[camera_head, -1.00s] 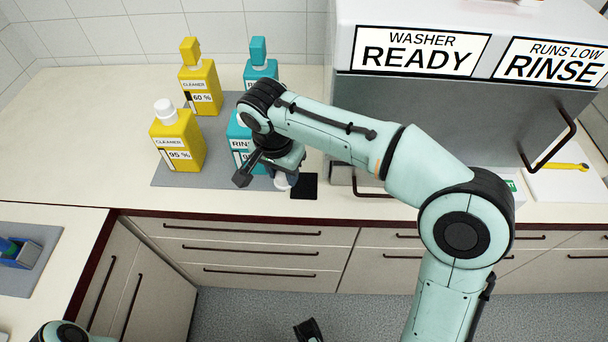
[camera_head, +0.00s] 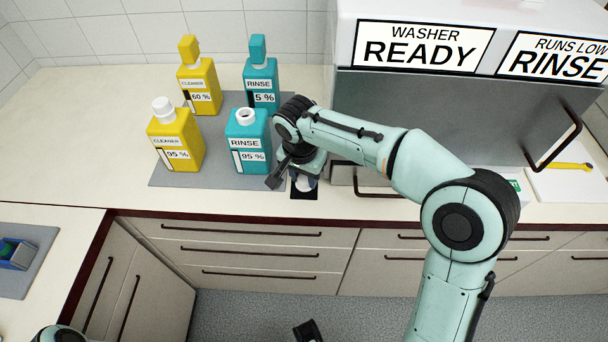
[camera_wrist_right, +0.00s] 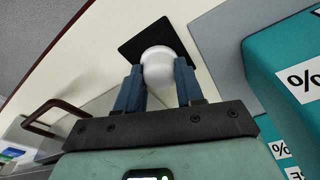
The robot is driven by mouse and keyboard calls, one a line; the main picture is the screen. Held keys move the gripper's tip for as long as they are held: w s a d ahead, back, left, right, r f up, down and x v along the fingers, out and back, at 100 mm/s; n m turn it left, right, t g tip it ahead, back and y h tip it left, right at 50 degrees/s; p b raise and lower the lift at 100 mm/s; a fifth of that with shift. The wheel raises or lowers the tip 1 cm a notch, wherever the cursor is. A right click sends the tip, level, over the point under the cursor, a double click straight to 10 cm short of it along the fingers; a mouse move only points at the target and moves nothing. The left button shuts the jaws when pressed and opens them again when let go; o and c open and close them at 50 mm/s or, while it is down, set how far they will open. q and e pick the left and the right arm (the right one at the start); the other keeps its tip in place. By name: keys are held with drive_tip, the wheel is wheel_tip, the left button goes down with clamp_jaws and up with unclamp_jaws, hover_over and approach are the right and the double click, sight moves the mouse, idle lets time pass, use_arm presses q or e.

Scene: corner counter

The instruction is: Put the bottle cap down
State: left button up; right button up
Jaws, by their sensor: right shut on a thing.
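The white bottle cap (camera_wrist_right: 158,66) is between the blue fingers of my right gripper (camera_wrist_right: 158,85) in the right wrist view. The right gripper (camera_head: 304,184) is shut on it, over a small black square (camera_wrist_right: 140,38) on the counter. The black square also shows in the head view (camera_head: 305,194). I cannot tell whether the cap touches the square. In the head view the gripper and wrist largely hide the cap. The teal rinse bottle marked 95 % (camera_head: 247,142) stands uncapped, left of the gripper.
A yellow cleaner bottle marked 95 % (camera_head: 176,140) has a white cap. Behind stand a yellow bottle (camera_head: 200,90) and a teal bottle (camera_head: 262,85). A grey mat (camera_head: 212,178) lies under the bottles. The washer (camera_head: 450,110) stands to the right, close to my right arm.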

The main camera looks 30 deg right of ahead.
sight(301, 190)
drive_tip(key=shift+f, duration=0.2)
drive_tip(key=o, duration=1)
drive_tip(key=shift+r, duration=0.15)
drive_tip(key=shift+r, duration=0.35)
wheel_tip(301, 190, up, 11)
drive_tip(key=s+a+p, duration=0.1)
drive_tip(key=p, duration=0.1)
drive_tip(key=shift+a+r+p, duration=0.2)
drive_tip(key=shift+a+p, duration=0.05)
drive_tip(key=shift+p, duration=0.05)
